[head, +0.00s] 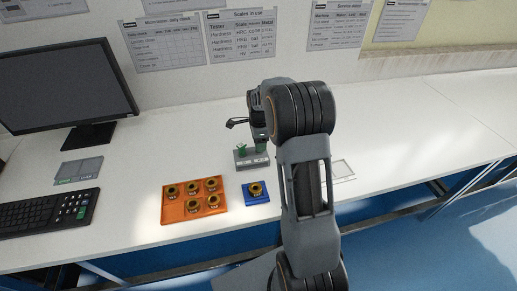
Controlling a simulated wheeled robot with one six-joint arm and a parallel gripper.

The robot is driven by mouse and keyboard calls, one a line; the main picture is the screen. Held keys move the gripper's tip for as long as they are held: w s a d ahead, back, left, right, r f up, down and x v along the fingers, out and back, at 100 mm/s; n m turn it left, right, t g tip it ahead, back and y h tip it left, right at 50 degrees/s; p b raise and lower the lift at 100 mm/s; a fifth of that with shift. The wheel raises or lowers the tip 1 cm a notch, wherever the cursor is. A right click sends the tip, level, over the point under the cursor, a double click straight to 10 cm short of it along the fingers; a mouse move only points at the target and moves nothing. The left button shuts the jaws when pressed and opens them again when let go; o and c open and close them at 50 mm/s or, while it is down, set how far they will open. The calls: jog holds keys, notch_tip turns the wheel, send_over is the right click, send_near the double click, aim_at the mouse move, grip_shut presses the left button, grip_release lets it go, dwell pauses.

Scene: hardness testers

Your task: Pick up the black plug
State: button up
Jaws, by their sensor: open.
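I cannot single out a black plug for certain. Several round brass-and-dark pieces sit in an orange tray (173,217), and a similar round piece (256,189) sits on a blue tray (248,200) to its right. A small grey stand (251,163) with green upright parts stands behind the blue tray. My gripper (236,123) is open above and slightly left of the grey stand, with dark fingers pointing left. No object shows between the fingers. My arm hides part of the bench to the right of the stand and blue tray.
A monitor (62,85) and a keyboard (47,213) stand at the left, with a flat grey pad (79,170) between them. A pale flat frame (343,170) lies right of my arm. Printed sheets hang on the wall behind. The bench (420,130) is clear at right.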

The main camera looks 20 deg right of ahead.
jog(key=shift+f, duration=0.4)
grip_shut()
jog(key=shift+r, duration=0.1)
dwell(0.3)
jog(key=shift+r, duration=0.45)
notch_tip(320, 180, up, 2)
jog(key=shift+r, duration=0.15)
jog(key=s+a+r, duration=0.2)
jog(key=s+r, duration=0.2)
jog(key=s, duration=0.2)
jog(key=s+a+r+b, duration=0.1)
jog(key=s+a+r, duration=0.1)
jog(key=s+r, duration=0.3)
jog(key=shift+s+a+r, duration=0.25)
jog(key=shift+s+r, duration=0.05)
jog(key=shift+s, duration=0.85)
